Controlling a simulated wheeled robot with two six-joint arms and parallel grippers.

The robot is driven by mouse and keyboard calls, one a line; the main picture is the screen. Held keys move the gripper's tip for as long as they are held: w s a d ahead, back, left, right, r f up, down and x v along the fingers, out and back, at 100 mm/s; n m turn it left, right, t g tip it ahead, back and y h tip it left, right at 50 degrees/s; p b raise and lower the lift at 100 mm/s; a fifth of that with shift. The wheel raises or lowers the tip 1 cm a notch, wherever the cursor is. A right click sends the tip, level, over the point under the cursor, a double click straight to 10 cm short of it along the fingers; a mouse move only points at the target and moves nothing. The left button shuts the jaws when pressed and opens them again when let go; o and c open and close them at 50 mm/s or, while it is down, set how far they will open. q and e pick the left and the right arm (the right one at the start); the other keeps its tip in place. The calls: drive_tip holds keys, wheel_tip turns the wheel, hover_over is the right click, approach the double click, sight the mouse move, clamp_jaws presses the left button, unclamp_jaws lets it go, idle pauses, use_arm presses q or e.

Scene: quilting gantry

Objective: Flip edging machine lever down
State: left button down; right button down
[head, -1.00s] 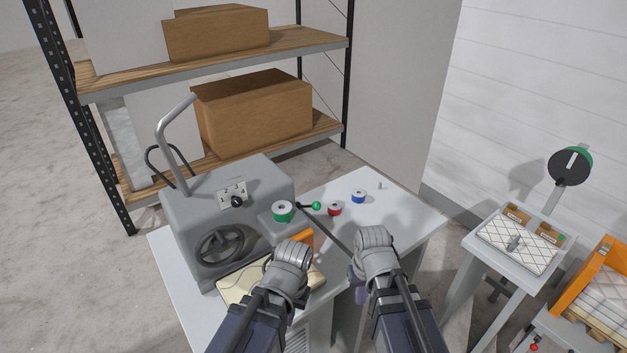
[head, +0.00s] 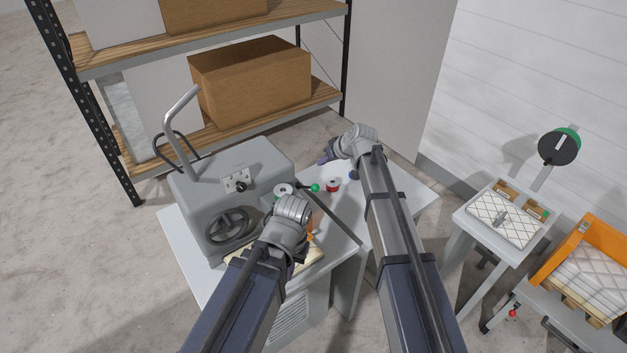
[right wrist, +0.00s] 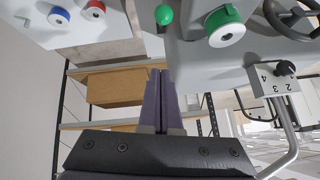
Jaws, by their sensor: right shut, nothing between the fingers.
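The grey edging machine (head: 225,185) stands on the table's left part, with a handwheel, a small dial panel and a bent grey tube. A short dark lever with a green ball knob (head: 315,188) sticks out at its right side, beside a green spool (head: 283,189). The green knob also shows in the right wrist view (right wrist: 164,15), at the top. My right gripper (head: 325,158) is shut and empty, behind the knob and apart from it. Its purple fingers are together in the right wrist view (right wrist: 160,80). My left wrist is in front of the machine; its fingers are hidden.
A red spool (head: 333,185) is right of the knob; a blue spool (head: 354,175) is partly hidden by my right arm. A shelf with a cardboard box (head: 250,80) stands behind. A small stand with a quilted pad (head: 502,215) and an orange bin (head: 575,250) are at right.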

drive_tip(key=b, duration=0.8)
hover_over(306, 187)
drive_tip(key=d, duration=0.2)
wheel_tip(306, 187, down, 8)
drive_tip(key=f+b, duration=0.1)
drive_tip(key=s, duration=0.1)
drive_tip(key=f+b, duration=0.1)
drive_tip(key=shift+s+d+f+b, duration=0.25)
drive_tip(key=shift+s+f+b, duration=0.1)
drive_tip(key=shift+s+d+f, duration=0.1)
drive_tip(key=shift+s+f, duration=0.05)
drive_tip(key=shift+s, duration=0.1)
drive_tip(key=shift+w, duration=0.1)
